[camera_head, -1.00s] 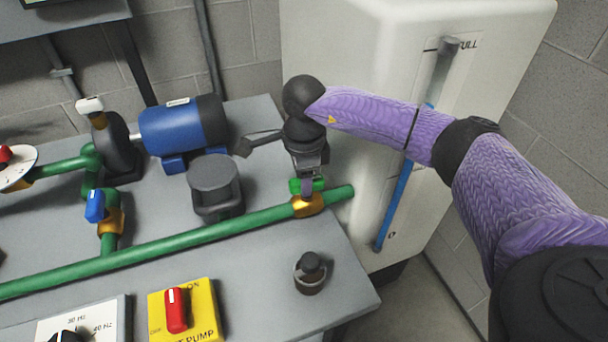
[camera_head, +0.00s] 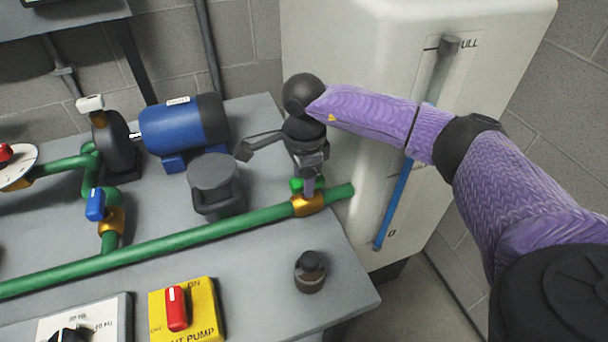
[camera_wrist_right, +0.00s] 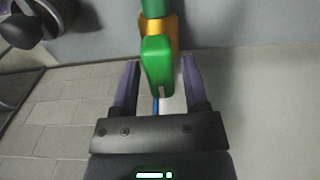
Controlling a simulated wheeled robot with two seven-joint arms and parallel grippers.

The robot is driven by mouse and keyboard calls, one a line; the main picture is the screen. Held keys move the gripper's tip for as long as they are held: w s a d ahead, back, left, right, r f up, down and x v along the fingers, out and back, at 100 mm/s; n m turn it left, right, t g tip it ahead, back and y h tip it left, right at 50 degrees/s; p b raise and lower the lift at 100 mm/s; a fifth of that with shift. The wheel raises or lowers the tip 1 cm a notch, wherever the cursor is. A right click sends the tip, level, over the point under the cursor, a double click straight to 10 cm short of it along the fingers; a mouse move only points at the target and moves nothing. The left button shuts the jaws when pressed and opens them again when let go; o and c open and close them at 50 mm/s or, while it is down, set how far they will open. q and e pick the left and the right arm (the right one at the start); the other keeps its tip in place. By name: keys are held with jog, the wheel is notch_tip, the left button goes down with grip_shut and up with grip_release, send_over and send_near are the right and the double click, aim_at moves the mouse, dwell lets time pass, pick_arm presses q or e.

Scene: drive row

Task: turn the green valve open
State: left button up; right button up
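The green valve handle (camera_head: 296,184) sits on a gold valve body (camera_head: 309,204) on the green pipe, beside the white tank. In the head view my right gripper (camera_head: 308,186) is over it and hides most of it. In the right wrist view the green handle (camera_wrist_right: 157,65) lies between the two purple fingers of my right gripper (camera_wrist_right: 160,60). A narrow gap shows on each side of it, so the fingers look open around it. There the handle appears in line with the pipe (camera_wrist_right: 155,8). My left gripper is out of view.
The white tank (camera_head: 345,110) stands close behind my right arm, with a blue sight gauge (camera_head: 393,205). A blue-handled valve (camera_head: 95,205), a blue motor (camera_head: 180,125), a dark grey part (camera_head: 215,185), a black knob (camera_head: 310,270) and a red switch (camera_head: 176,308) are on the bench.

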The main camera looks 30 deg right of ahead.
jog(key=shift+o, duration=0.6)
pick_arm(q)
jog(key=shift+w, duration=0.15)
pick_arm(e)
notch_tip(320, 180, up, 9)
jog(key=p, duration=0.3)
jog(key=shift+r, duration=0.1)
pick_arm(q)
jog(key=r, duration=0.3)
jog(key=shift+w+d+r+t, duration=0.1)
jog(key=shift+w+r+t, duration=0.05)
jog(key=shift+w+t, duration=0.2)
pick_arm(e)
jog(key=shift+r, duration=0.3)
